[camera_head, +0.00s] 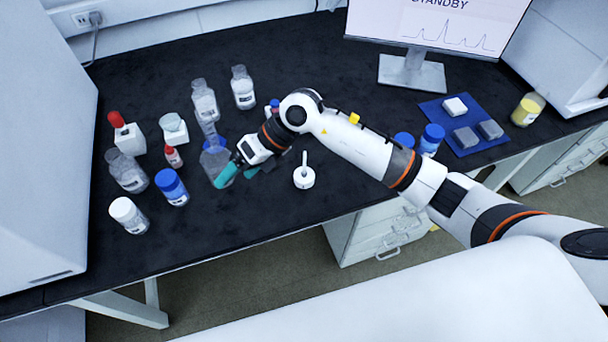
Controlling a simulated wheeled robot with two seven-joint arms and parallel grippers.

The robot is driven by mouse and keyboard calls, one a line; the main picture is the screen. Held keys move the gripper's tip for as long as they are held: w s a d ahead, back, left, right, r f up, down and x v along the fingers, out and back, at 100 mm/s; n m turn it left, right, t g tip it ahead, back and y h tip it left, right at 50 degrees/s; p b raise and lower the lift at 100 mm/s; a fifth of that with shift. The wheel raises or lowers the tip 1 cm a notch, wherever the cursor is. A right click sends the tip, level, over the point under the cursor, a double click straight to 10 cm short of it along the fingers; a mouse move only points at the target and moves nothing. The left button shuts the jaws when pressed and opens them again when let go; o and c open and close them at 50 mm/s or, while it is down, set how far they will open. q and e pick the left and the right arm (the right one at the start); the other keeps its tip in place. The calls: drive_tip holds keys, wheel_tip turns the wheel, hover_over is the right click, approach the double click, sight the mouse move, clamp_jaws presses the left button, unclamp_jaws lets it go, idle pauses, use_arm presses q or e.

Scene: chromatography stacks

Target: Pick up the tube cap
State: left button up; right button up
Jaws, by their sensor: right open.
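A small white round cap with a thin upright tube (304,179) stands on the black bench top, in front of my right forearm. I take it to be the tube cap. My right gripper (240,174), with teal fingertips, is open and points to the left and down. It is to the left of the cap and apart from it. Its fingers are beside a clear flask with some blue in it (212,158), partly overlapping it in the picture; I cannot tell whether they touch. My left gripper is not in view.
Several bottles crowd the bench's left part, including a blue-capped bottle (172,189) and a white-capped one (128,214). A blue mat (437,109) with small blocks and a monitor (430,24) are at the right. The bench around the cap is clear.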

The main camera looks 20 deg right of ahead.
drive_tip(key=w+d+f+h, duration=0.2)
drive_tip(key=d+h, duration=0.2)
drive_tip(key=d, duration=0.2)
drive_tip(key=h, duration=0.5)
hover_over(304, 169)
drive_tip(key=shift+m, duration=0.4)
drive_tip(key=f, duration=0.2)
drive_tip(key=f+p, duration=0.1)
drive_tip(key=f, duration=0.3)
drive_tip(key=shift+s+a+f, duration=0.15)
drive_tip(key=shift+a+f, duration=0.1)
drive_tip(key=shift+f, duration=0.15)
drive_tip(key=shift+d+f+p, duration=0.15)
drive_tip(key=shift+f+p, duration=0.3)
drive_tip(key=shift+f, duration=0.9)
drive_tip(key=shift+d+f+p, duration=0.1)
drive_tip(key=shift+f+p, duration=0.35)
drive_tip(key=shift+f, duration=0.9)
drive_tip(key=c, duration=1.1)
drive_tip(key=shift+o, duration=0.2)
drive_tip(key=shift+w+r, duration=0.1)
drive_tip(key=shift+w, duration=0.1)
